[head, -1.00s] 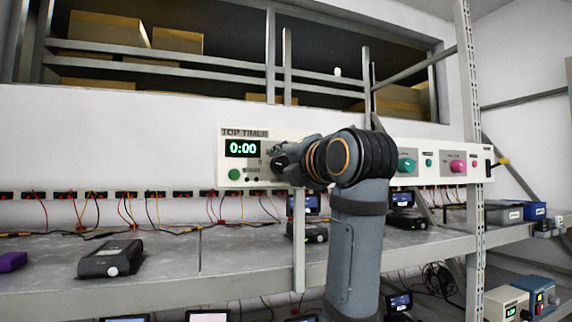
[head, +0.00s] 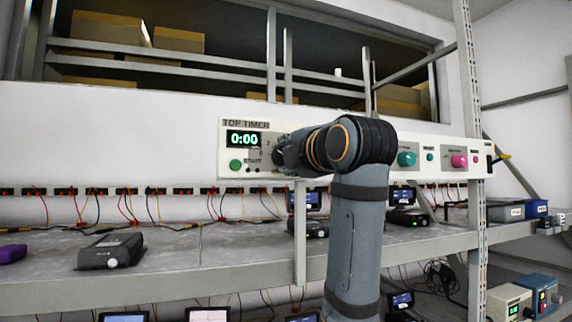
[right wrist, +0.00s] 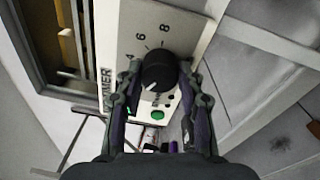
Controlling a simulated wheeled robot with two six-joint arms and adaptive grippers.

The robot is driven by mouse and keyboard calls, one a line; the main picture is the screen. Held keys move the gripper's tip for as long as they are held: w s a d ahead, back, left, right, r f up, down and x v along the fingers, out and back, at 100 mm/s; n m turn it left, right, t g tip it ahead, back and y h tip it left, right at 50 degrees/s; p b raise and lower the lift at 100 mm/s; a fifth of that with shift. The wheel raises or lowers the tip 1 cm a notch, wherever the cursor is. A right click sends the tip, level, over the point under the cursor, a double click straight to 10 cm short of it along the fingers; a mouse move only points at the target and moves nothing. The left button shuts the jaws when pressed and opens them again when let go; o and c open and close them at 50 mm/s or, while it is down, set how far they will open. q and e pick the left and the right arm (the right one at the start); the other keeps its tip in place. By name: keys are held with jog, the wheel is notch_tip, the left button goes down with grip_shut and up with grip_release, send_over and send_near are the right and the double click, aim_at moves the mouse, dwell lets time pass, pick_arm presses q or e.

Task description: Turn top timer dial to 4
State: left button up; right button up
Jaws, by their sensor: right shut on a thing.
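The top timer panel (head: 225,170) is a white box on the wall, labelled TOP TIMER, with a green display (head: 243,139) reading 0:00. Its black dial (right wrist: 160,72) shows in the right wrist view, with the numerals 4, 6 and 8 around it. The dial's white pointer mark is on its lower-left side in that view, away from those numerals. My right gripper (right wrist: 160,75) has a finger on each side of the dial and is shut on it. In the head view my right gripper (head: 283,152) hides most of the dial. My left gripper is not in view.
A green button (head: 235,165) sits under the display. Further right along the panel are a teal knob (head: 407,159) and a pink knob (head: 459,161). A shelf (head: 235,248) with black devices and wires runs below. A metal upright (head: 472,120) stands at right.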

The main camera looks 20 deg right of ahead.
jog(key=shift+a+f+m+t+h+b, duration=0.15)
jog(key=shift+m+b, duration=0.65)
jog(key=shift+m, duration=1.2)
jog(key=shift+d+m+t+h+b, duration=0.15)
jog(key=shift+m+b, duration=0.7)
jog(key=shift+m, duration=1.15)
jog(key=shift+a+f+m+h+b, duration=0.15)
jog(key=shift+m+b, duration=0.65)
jog(key=shift+m, duration=1.2)
jog(key=shift+w, duration=0.1)
